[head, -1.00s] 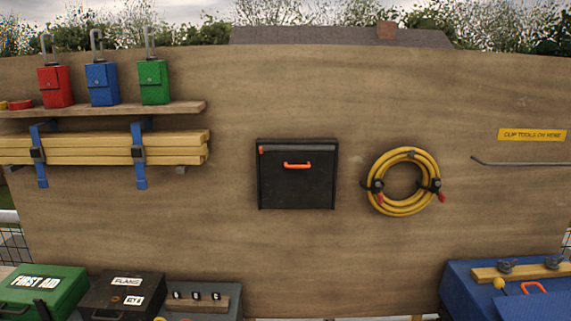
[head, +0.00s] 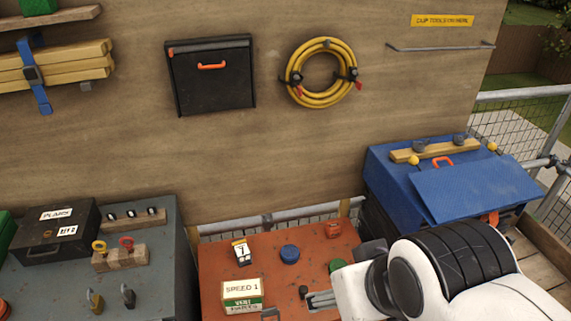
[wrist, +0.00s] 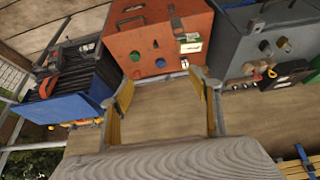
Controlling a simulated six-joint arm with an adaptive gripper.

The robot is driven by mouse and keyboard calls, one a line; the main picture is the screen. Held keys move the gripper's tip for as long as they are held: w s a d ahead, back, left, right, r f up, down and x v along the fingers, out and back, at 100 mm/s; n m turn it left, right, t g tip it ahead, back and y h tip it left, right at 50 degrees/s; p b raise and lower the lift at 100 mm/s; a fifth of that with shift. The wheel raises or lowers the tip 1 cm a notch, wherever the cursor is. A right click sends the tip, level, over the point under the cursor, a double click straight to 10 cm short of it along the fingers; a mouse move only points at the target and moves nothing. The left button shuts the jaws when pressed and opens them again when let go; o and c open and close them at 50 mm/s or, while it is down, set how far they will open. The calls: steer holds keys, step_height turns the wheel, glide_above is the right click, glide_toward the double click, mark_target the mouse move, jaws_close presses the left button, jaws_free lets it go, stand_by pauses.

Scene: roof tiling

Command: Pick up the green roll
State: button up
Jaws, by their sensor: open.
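The green roll (head: 337,265) lies on the orange-red bench top (head: 215,265), just left of my white arm in the head view. It shows as a small green round shape in the wrist view (wrist: 135,57). A blue roll (head: 289,253) lies to its left and also shows in the wrist view (wrist: 160,62). My gripper (wrist: 163,88) is open and empty in the wrist view, its two fingers wide apart. The rolls appear beyond the fingertips, clear of them. In the head view I cannot clearly make out the fingers.
A grey bench (head: 175,225) with a black plans box (head: 58,235) stands left. A blue toolbox (head: 440,185) stands right. The wooden wall board (head: 280,150) rises behind.

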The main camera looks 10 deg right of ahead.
steer(key=shift+w, duration=0.15)
steer(key=w+d+f+t+h, duration=0.1)
steer(key=w+d+f, duration=0.35)
steer(key=w, duration=0.45)
steer(key=w+d+f+n+t, duration=0.1)
steer(key=w+d+f, duration=0.35)
steer(key=w, duration=0.45)
steer(key=w+d+f+t+h, duration=0.1)
steer(key=w+d+f, duration=0.4)
steer(key=w, duration=0.5)
steer(key=d+f+t, duration=0.1)
steer(key=f, duration=0.6)
steer(key=w+d+f+t+y, duration=0.1)
steer(key=f, duration=0.7)
steer(key=d+f+t, duration=0.1)
steer(key=f, duration=0.6)
steer(key=shift+w+f+y, duration=0.15)
steer(key=shift+w+y, duration=0.15)
steer(key=shift+w, duration=0.05)
steer(key=shift+m+t, duration=0.5)
steer(key=shift+t, duration=0.3)
steer(key=s+f, duration=0.1)
steer(key=f, duration=0.1)
steer(key=s+f, duration=0.2)
steer(key=f, duration=0.1)
steer(key=shift+s+a+f, duration=0.15)
steer(key=shift+s+f, duration=0.5)
steer(key=shift+s, duration=0.05)
steer(key=shift+w, duration=0.15)
steer(key=shift+x, duration=1.2)
